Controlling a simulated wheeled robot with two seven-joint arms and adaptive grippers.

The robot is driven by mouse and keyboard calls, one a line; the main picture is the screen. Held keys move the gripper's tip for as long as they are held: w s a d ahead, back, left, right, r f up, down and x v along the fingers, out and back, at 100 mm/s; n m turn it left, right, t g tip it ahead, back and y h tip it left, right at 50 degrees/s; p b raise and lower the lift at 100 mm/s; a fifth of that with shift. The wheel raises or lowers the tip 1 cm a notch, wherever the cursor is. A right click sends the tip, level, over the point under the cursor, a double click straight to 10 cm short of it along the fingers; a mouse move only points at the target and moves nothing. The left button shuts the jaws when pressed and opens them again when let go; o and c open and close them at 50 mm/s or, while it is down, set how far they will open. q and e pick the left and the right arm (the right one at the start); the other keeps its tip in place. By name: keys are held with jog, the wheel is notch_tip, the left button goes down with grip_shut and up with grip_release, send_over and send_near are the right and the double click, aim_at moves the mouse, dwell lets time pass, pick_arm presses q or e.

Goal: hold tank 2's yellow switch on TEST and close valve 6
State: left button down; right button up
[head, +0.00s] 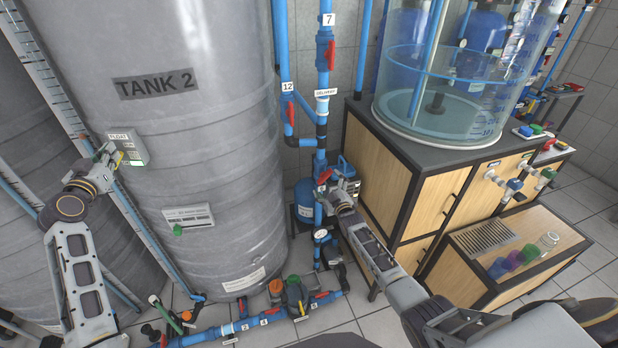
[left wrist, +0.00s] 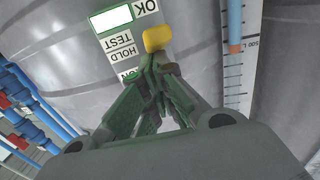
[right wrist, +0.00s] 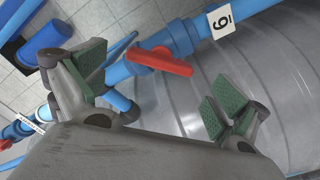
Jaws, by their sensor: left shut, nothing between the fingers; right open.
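Tank 2 (head: 215,120) is the large grey tank, with a FLOAT panel (head: 134,152) on its wall. The panel's yellow switch (left wrist: 158,39) shows beside the TEST and HOLD labels (left wrist: 122,48) in the left wrist view. My left gripper (left wrist: 154,62) is shut, its fingertips at the switch's lower edge and seemingly touching it. Valve 6's red handle (right wrist: 158,61) sits on a blue pipe near the 6 tag (right wrist: 222,20), angled to the pipe. My right gripper (right wrist: 155,88) is open, with its fingers apart on either side below the handle in the right wrist view.
Other red-handled valves sit on the upright pipes, such as valve 7 (head: 325,55) and valve 12 (head: 290,112). A wooden cabinet (head: 372,168) with a clear tank is to the right. Low pipework (head: 205,334) runs in front.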

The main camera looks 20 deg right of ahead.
aim_at(325, 178)
jog(key=shift+w, duration=2.25)
jog(key=shift+w, duration=0.1)
jog(key=c, duration=1)
